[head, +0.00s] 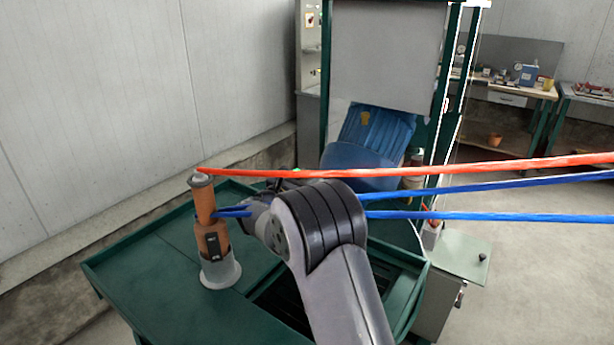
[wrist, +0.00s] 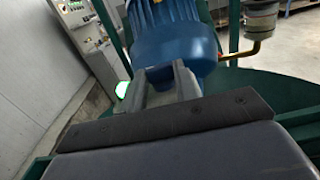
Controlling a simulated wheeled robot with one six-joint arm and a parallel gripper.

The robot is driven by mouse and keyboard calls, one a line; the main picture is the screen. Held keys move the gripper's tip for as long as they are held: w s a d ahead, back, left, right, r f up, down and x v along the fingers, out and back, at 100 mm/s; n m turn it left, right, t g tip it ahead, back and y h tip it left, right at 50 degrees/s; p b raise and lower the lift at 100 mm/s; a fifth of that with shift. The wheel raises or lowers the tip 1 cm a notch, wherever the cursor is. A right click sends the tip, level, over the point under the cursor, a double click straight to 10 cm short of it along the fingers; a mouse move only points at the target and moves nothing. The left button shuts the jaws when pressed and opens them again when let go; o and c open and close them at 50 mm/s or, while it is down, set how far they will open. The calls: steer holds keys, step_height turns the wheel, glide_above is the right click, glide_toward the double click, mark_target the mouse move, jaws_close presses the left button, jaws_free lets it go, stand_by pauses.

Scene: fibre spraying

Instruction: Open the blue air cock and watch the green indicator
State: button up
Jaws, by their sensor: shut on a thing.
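My gripper (wrist: 165,84) shows in the wrist view with its grey fingers brought together, just in front of a large blue ribbed body. It is shut on what seems to be the blue air cock, which the fingers hide. A green indicator (wrist: 122,90) glows bright green just left of the fingers. In the head view my arm's wrist joint covers the gripper and the cock. A small green spot, the indicator (head: 295,170), shows above the joint.
The blue ribbed body (head: 365,150) stands behind my arm. An orange-brown tool (head: 207,235) sits upright in a grey holder on the green table (head: 165,285). A red hose (head: 450,168) and blue hoses (head: 480,214) cross to the right. A brass pipe (wrist: 240,53) lies right of the fingers.

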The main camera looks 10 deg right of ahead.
stand_by(0.3)
steer(key=o, duration=1)
steer(key=shift+r, duration=0.1)
step_height(320, 180, up, 10)
steer(key=shift+f+b, duration=0.1)
steer(key=shift+b, duration=0.4)
steer(key=shift+f, duration=0.15)
step_height(320, 180, down, 10)
steer(key=shift+r+p, duration=0.1)
steer(key=shift+p, duration=0.45)
steer(key=shift+n+t+y, duration=0.3)
steer(key=shift+y, duration=0.1)
